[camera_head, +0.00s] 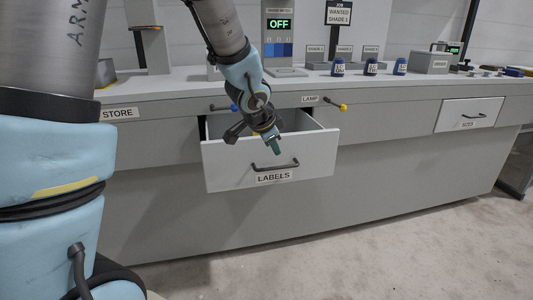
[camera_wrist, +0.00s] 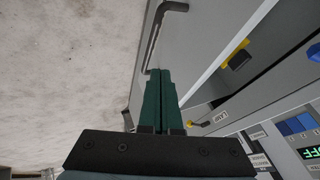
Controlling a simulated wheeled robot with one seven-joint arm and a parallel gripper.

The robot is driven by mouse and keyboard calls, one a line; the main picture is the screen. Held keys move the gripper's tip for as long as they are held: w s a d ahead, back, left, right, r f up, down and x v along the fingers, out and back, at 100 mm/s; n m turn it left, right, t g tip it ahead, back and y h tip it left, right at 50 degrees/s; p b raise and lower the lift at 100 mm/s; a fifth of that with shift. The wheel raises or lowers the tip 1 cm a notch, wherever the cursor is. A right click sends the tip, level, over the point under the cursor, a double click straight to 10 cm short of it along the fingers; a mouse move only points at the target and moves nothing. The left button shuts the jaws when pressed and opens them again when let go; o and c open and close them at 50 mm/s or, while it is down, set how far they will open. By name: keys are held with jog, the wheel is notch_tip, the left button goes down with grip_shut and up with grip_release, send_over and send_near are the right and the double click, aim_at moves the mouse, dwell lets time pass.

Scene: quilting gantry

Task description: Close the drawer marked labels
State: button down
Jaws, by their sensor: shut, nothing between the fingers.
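The labels drawer (camera_head: 225,171) is pulled out from the counter front, with a dark bar handle (camera_head: 276,165) and a LABELS plate below it. Its front also shows in the wrist view (camera_wrist: 180,45), with the handle (camera_wrist: 158,30) at the upper middle. My gripper (camera_head: 277,151) is shut and empty. In the head view it appears in front of the drawer's upper edge, just above the handle. In the wrist view its green fingertips (camera_wrist: 160,72) point toward the handle's near end. I cannot tell whether they touch the drawer. My arm hides part of the drawer's inside.
The sizes drawer (camera_head: 467,114) at the right looks nearly flush. A blue-tipped lever (camera_head: 233,107) and a yellow-tipped lamp lever (camera_head: 342,106) stick out above the labels drawer. The floor (camera_head: 380,255) in front is clear.

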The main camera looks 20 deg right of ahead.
aim_at(281, 159)
jog(key=b+x, duration=0.1)
jog(key=x, duration=0.6)
jog(key=shift+w+d+f+b, duration=0.1)
jog(key=shift+d+f+b, duration=0.05)
jog(key=shift+f+b, duration=0.15)
